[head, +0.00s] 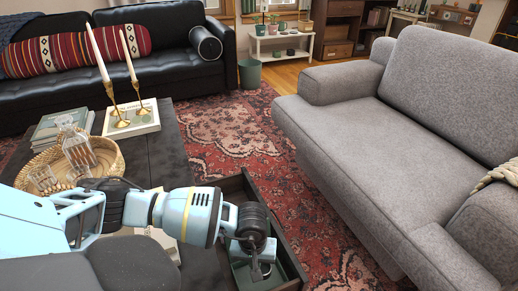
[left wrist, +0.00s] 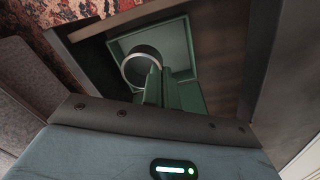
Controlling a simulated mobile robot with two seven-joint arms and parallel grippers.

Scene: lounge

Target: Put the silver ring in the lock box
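The silver ring (left wrist: 128,72) shows in the left wrist view at the tips of my left gripper's fingers (left wrist: 156,82), which look closed on its edge. The ring appears over the open green lock box (left wrist: 178,42); its exact height above the box floor I cannot tell. In the head view my left gripper (head: 262,270) points down into the open drawer, over the green box (head: 240,272), and hides part of it. The ring is hard to make out there. My right gripper is in neither view.
The dark drawer (head: 284,232) stands open from the coffee table (head: 172,150), its walls close around my gripper. On the table are a wicker tray (head: 118,165), books (head: 58,124) and brass candlesticks (head: 117,112). A grey sofa (head: 380,130) stands right, with rug between.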

